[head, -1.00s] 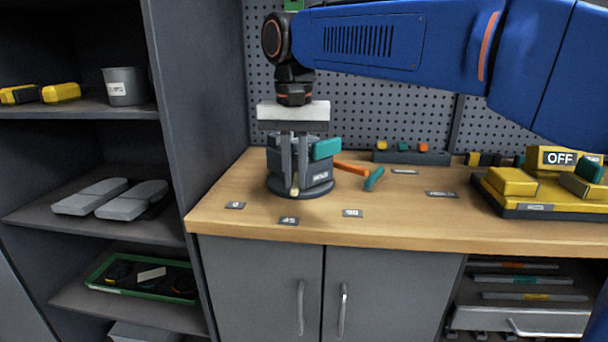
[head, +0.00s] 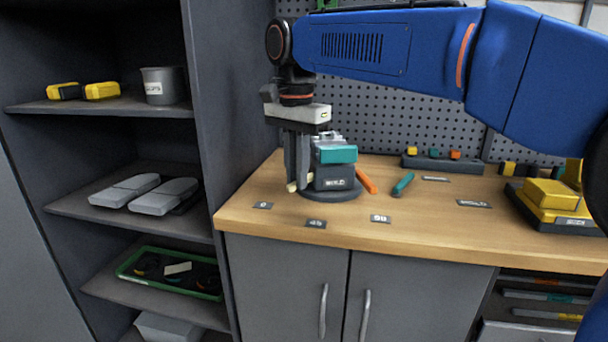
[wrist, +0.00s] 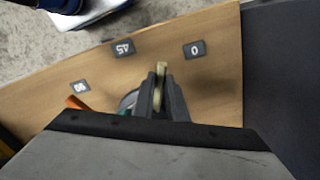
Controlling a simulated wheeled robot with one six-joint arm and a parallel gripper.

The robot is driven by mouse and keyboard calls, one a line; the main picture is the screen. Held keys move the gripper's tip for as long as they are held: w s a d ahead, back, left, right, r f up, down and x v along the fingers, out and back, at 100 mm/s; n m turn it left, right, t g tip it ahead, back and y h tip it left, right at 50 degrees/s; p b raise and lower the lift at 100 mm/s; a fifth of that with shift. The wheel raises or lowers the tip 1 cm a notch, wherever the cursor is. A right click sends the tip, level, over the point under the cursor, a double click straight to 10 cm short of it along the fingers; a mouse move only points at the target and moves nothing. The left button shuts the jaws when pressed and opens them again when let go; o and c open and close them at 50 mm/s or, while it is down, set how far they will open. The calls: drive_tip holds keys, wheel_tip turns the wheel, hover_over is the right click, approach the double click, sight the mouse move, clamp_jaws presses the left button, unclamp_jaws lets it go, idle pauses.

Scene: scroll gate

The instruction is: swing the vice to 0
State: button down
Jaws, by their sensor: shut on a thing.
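The vice (head: 332,180) is a dark grey block with a teal part on top, on a round base on the wooden bench. A cream bar (head: 292,187) shows at its left front side, pointing between the 0 tag (head: 263,205) and the 45 tag (head: 315,224). The 90 tag (head: 380,218) lies to the right. My gripper (head: 297,180) points down at the vice's left side, its fingers shut on the cream bar. The wrist view shows the bar (wrist: 161,75) between the fingers, with the 0 tag (wrist: 194,49) to its right. My gripper body hides most of the vice there.
An orange-handled tool (head: 366,181) and a teal-handled one (head: 403,184) lie right of the vice. A yellow device (head: 550,200) stands at the right. A grey shelf unit (head: 205,120) borders the bench on the left. The bench front by the tags is otherwise clear.

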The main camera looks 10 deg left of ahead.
drive_tip(key=shift+w+a+m, duration=0.4)
drive_tip(key=shift+a+m, duration=0.15)
drive_tip(key=shift+m, duration=0.05)
drive_tip(key=shift+w+a+m, duration=0.35)
drive_tip(key=shift+a+m, duration=0.2)
drive_tip(key=shift+m, duration=0.05)
drive_tip(key=shift+w+a+m, duration=0.55)
drive_tip(key=shift+m, duration=0.15)
drive_tip(key=c, duration=1.8)
unclamp_jaws()
drive_tip(key=shift+w, duration=0.1)
drive_tip(key=shift+o, duration=0.2)
